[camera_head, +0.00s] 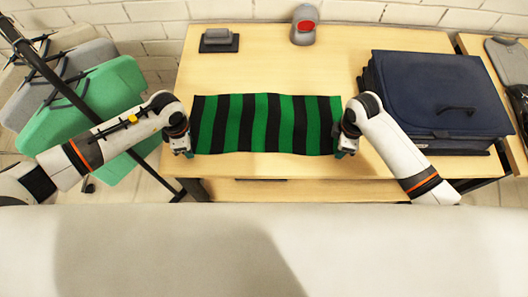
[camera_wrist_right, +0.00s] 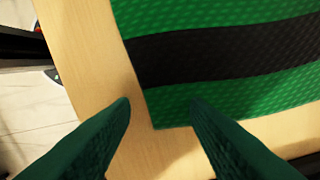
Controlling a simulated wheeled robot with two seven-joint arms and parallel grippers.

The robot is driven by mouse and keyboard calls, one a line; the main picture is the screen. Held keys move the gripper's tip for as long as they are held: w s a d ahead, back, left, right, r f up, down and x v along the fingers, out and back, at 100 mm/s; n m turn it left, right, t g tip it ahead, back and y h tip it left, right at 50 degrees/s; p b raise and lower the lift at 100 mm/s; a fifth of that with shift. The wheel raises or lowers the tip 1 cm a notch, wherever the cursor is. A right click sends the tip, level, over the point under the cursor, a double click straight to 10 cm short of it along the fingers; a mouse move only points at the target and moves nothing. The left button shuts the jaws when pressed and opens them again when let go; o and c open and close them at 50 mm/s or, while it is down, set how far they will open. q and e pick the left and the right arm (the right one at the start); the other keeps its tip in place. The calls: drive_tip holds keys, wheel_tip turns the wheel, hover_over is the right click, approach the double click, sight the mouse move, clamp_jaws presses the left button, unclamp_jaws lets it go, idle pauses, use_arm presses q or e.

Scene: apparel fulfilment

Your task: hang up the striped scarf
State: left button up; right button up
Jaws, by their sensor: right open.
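The striped scarf (camera_head: 268,124), in green and black bands, lies flat and spread wide on the wooden table. My left gripper (camera_head: 187,152) is at its near left corner; its fingers are too small to tell open from shut. My right gripper (camera_head: 342,153) is at the near right corner. In the right wrist view my right gripper (camera_wrist_right: 161,108) is open, its two green fingertips apart. The scarf's corner (camera_wrist_right: 170,110) shows between them in the picture; whether it touches them I cannot tell. A rack (camera_head: 45,67) with hangers and green and grey items stands at the left.
A grey device with a red spot (camera_head: 304,26) and a small dark block (camera_head: 219,41) stand at the back edge.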

use_arm(q)
drive_tip(key=shift+f, duration=0.35)
use_arm(e)
drive_tip(key=shift+f, duration=0.4)
use_arm(q)
drive_tip(key=shift+s, duration=0.1)
clamp_jaws()
use_arm(e)
drive_tip(key=shift+s, duration=0.1)
clamp_jaws()
